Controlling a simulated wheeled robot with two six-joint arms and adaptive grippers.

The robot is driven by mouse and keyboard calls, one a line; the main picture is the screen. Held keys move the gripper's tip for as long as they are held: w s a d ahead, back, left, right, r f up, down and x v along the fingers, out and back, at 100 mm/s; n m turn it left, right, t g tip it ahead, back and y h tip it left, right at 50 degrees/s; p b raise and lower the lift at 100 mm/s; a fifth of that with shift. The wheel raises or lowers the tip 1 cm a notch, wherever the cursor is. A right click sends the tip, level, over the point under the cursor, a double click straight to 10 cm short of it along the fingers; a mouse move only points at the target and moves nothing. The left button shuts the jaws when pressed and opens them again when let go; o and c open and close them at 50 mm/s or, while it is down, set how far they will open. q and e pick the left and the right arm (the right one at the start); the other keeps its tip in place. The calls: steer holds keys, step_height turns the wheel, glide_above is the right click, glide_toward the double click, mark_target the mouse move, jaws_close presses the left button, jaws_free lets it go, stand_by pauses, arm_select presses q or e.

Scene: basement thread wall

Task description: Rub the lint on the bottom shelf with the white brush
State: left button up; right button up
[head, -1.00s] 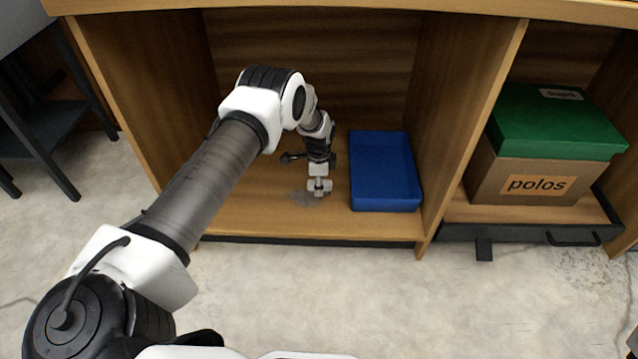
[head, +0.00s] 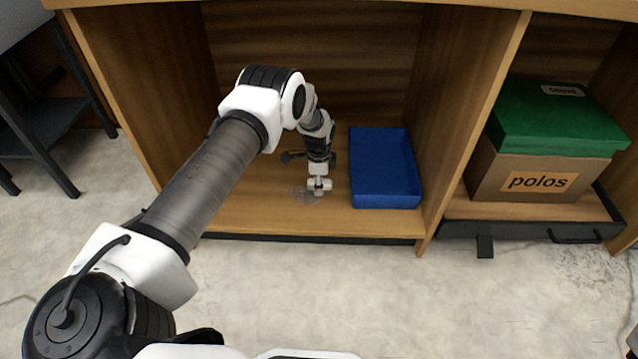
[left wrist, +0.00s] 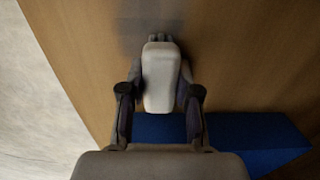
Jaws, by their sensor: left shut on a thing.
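The white brush (left wrist: 160,80) is held between the fingers of my left gripper (left wrist: 160,98), which is shut on it. In the head view the brush (head: 319,185) shows as a small pale block below the gripper (head: 318,168), at the bottom shelf (head: 260,217). The lint (head: 304,194) is a thin grey smudge on the shelf, beside and partly behind the brush. In the left wrist view the lint (left wrist: 150,28) is a dark patch at the brush's far end. Whether the bristles touch the shelf is hidden. My right gripper is not in view.
A blue tray (head: 385,201) stands on the shelf just right of the brush. Wooden side walls bound the compartment. A box labelled polos (head: 490,183) with a green lid stands in the right compartment. The shelf's front left is bare.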

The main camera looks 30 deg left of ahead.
arm_select(q)
steer(key=shift+f+b, duration=0.35)
steer(key=shift+f, duration=0.15)
